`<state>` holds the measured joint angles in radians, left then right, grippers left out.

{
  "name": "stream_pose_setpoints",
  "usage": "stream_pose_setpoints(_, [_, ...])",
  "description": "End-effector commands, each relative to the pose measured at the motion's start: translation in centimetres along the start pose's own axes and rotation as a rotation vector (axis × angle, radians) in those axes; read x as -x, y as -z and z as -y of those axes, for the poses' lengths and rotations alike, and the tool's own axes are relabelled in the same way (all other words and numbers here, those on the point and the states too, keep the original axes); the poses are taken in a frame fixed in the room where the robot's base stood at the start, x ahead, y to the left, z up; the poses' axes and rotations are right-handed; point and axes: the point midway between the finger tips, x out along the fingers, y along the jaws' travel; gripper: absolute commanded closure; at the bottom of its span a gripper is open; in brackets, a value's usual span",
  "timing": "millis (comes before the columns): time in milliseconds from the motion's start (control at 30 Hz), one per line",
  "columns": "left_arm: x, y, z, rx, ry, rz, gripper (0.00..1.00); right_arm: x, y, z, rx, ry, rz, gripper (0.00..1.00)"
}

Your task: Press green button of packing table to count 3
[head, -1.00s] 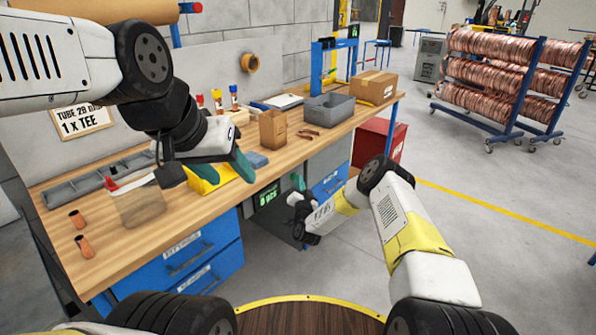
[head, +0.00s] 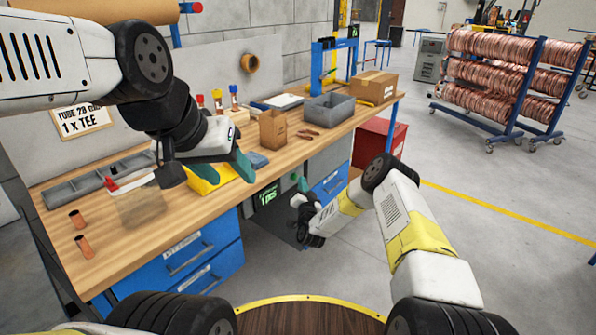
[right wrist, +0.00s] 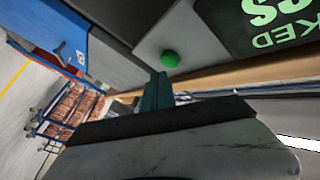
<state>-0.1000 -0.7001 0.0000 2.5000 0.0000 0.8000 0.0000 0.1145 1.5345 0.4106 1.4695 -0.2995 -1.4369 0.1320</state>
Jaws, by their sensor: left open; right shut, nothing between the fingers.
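The packing table (head: 160,222) has a dark counter display (head: 267,194) on its front, with green figures that appear to read 1 pcs. The green button (right wrist: 170,60) shows in the right wrist view, on a grey panel beside the display (right wrist: 275,22). My right gripper (right wrist: 157,90) has its teal fingers shut and empty, with the tips just short of the button and a small gap showing. In the head view my right gripper (head: 302,185) is at the table front, right of the display. My left gripper (head: 217,172) is open above the tabletop.
Blue drawers (head: 190,258) are below.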

Motion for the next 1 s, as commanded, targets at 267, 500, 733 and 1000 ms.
stream_pose_setpoints(267, [0.0, 0.0, 0.0, 0.0, 0.0, 0.0, 0.49, 0.1, 0.2, -0.2, 0.001, 0.0, -0.001, 1.0])
stream_pose_setpoints(500, [0.0, 0.0, 0.0, 0.0, 0.0, 0.0, 0.49, 1.7, 1.3, -1.3, 0.002, -0.001, -0.001, 1.0])
stream_pose_setpoints(733, [0.0, 0.0, 0.0, 0.0, 0.0, 0.0, 0.49, 3.1, 2.4, -2.3, 0.001, 0.0, -0.001, 1.0])
stream_pose_setpoints(1000, [0.0, 0.0, 0.0, 0.0, 0.0, 0.0, 0.49, 3.5, 2.6, -2.5, 0.0, 0.0, -0.001, 1.0])
